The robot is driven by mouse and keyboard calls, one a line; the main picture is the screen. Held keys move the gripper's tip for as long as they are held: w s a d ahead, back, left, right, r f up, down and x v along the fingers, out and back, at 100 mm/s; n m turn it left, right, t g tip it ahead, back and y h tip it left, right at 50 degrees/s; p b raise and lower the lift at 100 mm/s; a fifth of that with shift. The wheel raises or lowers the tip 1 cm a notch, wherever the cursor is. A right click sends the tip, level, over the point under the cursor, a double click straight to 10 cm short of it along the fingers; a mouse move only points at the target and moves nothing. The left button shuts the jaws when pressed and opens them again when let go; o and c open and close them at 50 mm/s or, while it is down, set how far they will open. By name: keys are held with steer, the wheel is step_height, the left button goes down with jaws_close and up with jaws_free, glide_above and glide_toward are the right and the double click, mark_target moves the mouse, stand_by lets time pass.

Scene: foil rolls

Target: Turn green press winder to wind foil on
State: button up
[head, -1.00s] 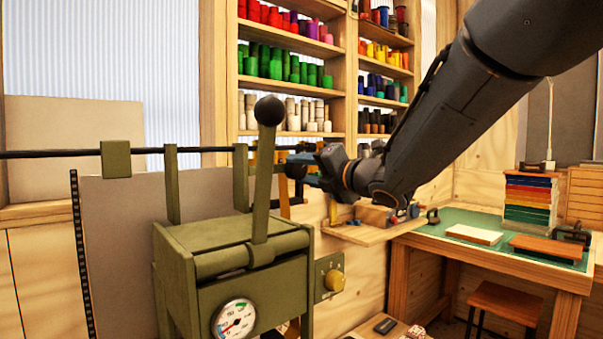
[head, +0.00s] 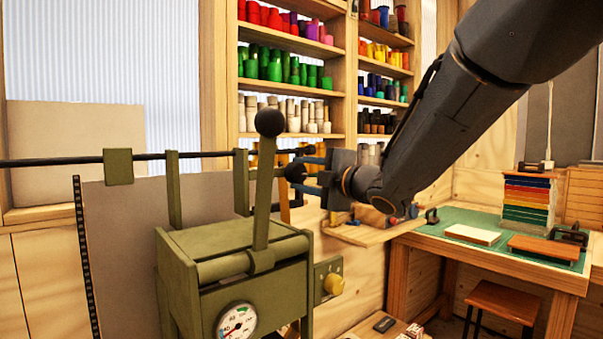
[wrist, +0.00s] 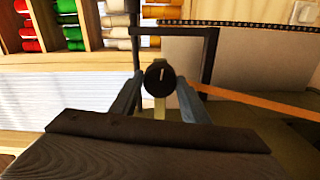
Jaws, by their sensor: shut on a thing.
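The green press (head: 205,240) stands at left centre in the head view, with an upright lever topped by a black ball (head: 269,123). A dark shaft (head: 60,161) runs across above it. The winder's round black knob (head: 295,172) is at the right, behind the lever. My gripper (head: 309,174) reaches it from the right with one blue finger above and one below, shut on it. In the wrist view the black knob (wrist: 159,76) sits between my two fingertips. An orange foil strip (wrist: 250,101) stretches right from near the knob. The winder's crank behind it is mostly hidden.
A pressure gauge (head: 236,321) and a brass knob (head: 334,284) are on the press. Shelves of coloured foil rolls (head: 290,68) stand behind. A green-topped workbench (head: 480,228) and a stool (head: 500,292) are at right.

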steer(key=shift+f, duration=0.15)
stand_by(0.4)
steer(key=o, duration=1.1)
steer(key=shift+c, duration=0.2)
steer(key=shift+s, duration=0.1)
steer(key=b+v, duration=0.1)
steer(key=v, duration=0.6)
steer(key=shift+s+d, duration=0.25)
steer(key=shift+s, duration=0.1)
